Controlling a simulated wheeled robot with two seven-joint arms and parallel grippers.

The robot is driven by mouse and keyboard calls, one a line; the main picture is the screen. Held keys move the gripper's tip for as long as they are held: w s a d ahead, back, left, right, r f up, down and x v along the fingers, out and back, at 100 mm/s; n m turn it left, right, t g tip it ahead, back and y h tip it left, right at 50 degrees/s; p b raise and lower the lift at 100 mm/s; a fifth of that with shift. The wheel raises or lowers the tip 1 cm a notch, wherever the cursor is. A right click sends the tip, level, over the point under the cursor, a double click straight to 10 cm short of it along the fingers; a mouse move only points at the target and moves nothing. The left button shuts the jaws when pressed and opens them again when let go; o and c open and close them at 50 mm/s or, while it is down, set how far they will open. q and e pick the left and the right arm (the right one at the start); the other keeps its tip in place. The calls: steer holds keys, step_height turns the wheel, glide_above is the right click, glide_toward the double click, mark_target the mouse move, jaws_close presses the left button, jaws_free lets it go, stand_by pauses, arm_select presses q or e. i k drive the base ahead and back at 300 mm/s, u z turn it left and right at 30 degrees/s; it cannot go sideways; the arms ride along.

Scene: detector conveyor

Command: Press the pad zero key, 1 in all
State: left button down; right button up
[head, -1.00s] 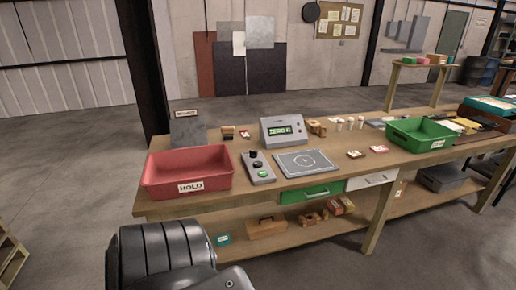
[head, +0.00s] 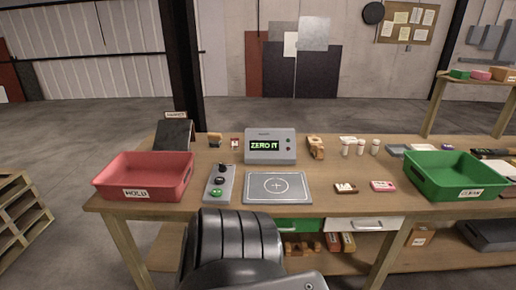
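A grey pad (head: 278,188) with a crosshair circle lies on the workbench at the front middle. Just left of it is a grey key box (head: 226,178) with a green key (head: 216,191) at its near end and dark controls behind it. I cannot read any label on these keys. Behind the pad stands a grey display unit (head: 270,147) whose green screen reads "ZERO IT". It has small dark buttons on its right side. Neither gripper shows; a dark ribbed part of mine stands in front of the bench's front edge.
A red bin (head: 145,176) marked HOLD stands left of the key box. A green bin (head: 452,176) stands at the right. Small boxes, white bottles and a wooden block lie on the wooden bench (head: 330,205). Bench space right of the pad is partly clear.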

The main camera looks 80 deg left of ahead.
mark_target(220, 180)
steer(key=u, duration=0.3)
steer(key=i, duration=1.5)
steer(key=u, duration=1.85)
steer(key=i, duration=0.95)
steer(key=u, duration=1)
